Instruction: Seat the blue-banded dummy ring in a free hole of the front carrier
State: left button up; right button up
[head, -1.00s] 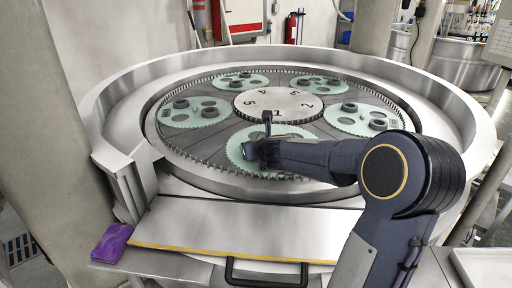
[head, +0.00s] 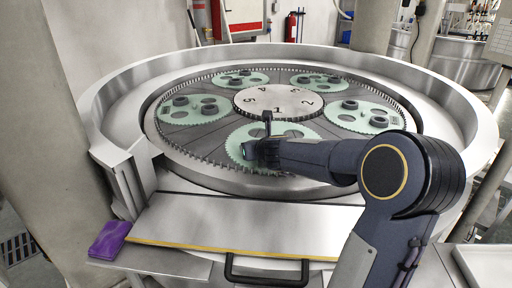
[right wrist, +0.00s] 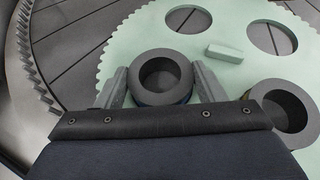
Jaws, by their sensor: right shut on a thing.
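The front carrier (head: 240,134) is a pale green toothed disc, partly hidden by my right arm in the head view. It also fills much of the right wrist view (right wrist: 130,45). My right gripper (right wrist: 160,82) is over its left part, shut on the dark grey dummy ring (right wrist: 160,56), one finger on each side. A bit of blue band shows low on this ring. I cannot tell whether its lower edge is in a hole. Two open holes, the far hole (right wrist: 188,20) and the right hole (right wrist: 272,38), show empty. My left gripper is out of view.
Another grey ring (right wrist: 288,100) sits in the carrier at the right. A small pale block (right wrist: 225,52) lies on the carrier between the holes. A numbered hub (head: 278,102) stands behind. Other carriers with rings surround it. A purple sponge (head: 109,240) lies front left.

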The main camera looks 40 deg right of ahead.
jog(key=shift+f, duration=0.1)
jog(key=o, duration=1.5)
jog(key=shift+f, duration=0.1)
jog(key=p+v, duration=0.2)
jog(key=v, duration=0.5)
jog(key=shift+s+a+r, duration=0.1)
jog(key=shift+s+r, duration=0.15)
jog(key=shift+s, duration=0.1)
